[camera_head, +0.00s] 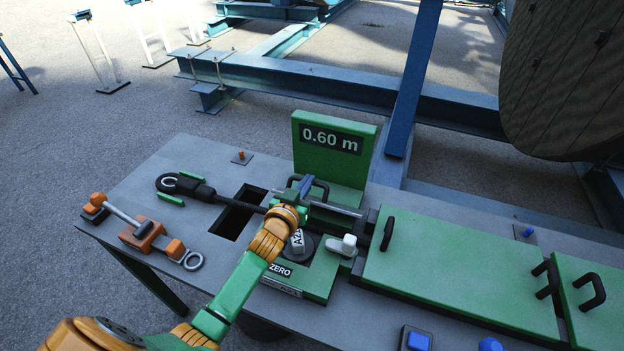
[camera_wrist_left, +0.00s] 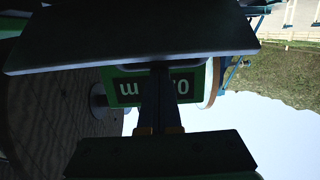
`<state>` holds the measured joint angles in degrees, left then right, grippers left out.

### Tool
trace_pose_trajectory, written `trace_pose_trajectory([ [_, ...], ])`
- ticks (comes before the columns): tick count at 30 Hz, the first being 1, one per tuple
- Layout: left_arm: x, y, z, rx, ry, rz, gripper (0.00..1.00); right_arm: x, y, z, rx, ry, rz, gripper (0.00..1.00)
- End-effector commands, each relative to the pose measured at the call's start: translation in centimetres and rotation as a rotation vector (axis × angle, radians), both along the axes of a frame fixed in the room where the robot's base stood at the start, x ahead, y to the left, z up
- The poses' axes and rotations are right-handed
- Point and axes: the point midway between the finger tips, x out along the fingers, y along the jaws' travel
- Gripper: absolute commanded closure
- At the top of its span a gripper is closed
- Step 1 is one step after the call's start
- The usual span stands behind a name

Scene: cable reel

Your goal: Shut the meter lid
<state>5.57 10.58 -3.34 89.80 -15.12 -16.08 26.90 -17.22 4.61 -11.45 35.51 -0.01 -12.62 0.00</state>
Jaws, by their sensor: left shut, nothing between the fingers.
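The green meter (camera_head: 318,287) sits on the grey bench, with a ZERO label and a round dark wheel on its base. Its upright green panel (camera_head: 340,170) reads 0.60 m; it also shows upside down in the left wrist view (camera_wrist_left: 128,99). A black loop handle (camera_head: 321,184) is in front of this panel. I cannot tell clearly where the lid's edges lie. My left gripper (camera_head: 303,186) is shut and empty, beside the handle above the meter; I cannot tell whether they touch. In the left wrist view, a dark slab (camera_wrist_left: 130,42) crosses close by the fingers (camera_wrist_left: 157,90). My right gripper is out of view.
A green cover (camera_head: 460,265) with black handles lies to the right. An orange clamp-like tool (camera_head: 142,233) lies at the bench's left. A blue post (camera_head: 412,80) rises behind.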

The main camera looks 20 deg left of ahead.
Motion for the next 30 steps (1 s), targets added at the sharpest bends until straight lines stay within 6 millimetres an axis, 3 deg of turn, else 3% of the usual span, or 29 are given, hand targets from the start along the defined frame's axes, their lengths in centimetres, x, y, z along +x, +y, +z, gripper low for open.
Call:
trace_pose_trajectory([
  [15,-2.4,-0.2,-1.8,-0.001,0.016,0.000,1.00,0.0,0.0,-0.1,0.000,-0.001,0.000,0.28],
  [30,-2.8,-0.2,-2.1,0.001,0.012,0.000,1.00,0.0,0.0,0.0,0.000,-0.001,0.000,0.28],
])
